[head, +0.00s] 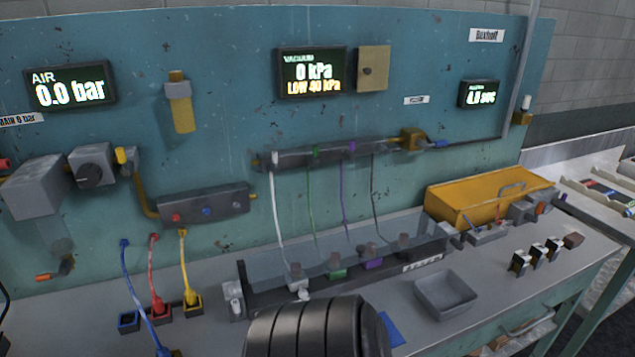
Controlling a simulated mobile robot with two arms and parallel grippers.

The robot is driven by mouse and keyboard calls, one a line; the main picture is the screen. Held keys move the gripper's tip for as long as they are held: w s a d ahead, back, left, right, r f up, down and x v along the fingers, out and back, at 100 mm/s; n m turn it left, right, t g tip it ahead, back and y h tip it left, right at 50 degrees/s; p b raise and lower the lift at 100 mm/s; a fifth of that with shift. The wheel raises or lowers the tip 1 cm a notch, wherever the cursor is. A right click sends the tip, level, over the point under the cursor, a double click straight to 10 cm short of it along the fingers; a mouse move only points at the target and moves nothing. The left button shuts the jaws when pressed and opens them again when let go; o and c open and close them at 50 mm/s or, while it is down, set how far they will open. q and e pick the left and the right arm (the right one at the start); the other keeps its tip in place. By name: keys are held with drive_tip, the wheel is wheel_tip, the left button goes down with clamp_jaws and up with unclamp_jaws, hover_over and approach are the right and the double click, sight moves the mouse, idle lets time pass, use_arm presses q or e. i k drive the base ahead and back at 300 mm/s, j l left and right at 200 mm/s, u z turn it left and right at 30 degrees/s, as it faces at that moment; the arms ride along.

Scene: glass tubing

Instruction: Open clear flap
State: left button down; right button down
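The clear flap (345,248) is a long see-through panel over a dark rack (262,298) in the middle of the bench. It looks down over the rack, though its exact angle is hard to tell. White, green and purple fittings show through or just below it, with thin lines rising behind. Neither of my grippers is in view. A black ribbed part, which looks like my own arm, covers the bench in front of the rack.
A grey open tray (445,294) sits right of the rack's front. A yellow box (488,203) stands behind on the right, with several small blocks (537,254) before it. Blue, red and yellow cables (152,275) hang at left.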

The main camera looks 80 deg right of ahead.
sight(361, 249)
drive_tip(key=z, duration=2.9)
drive_tip(key=i+l+u, duration=0.1)
drive_tip(key=l+u, duration=0.2)
drive_tip(key=l, duration=0.3)
drive_tip(key=l+u, duration=0.35)
drive_tip(key=l, duration=0.3)
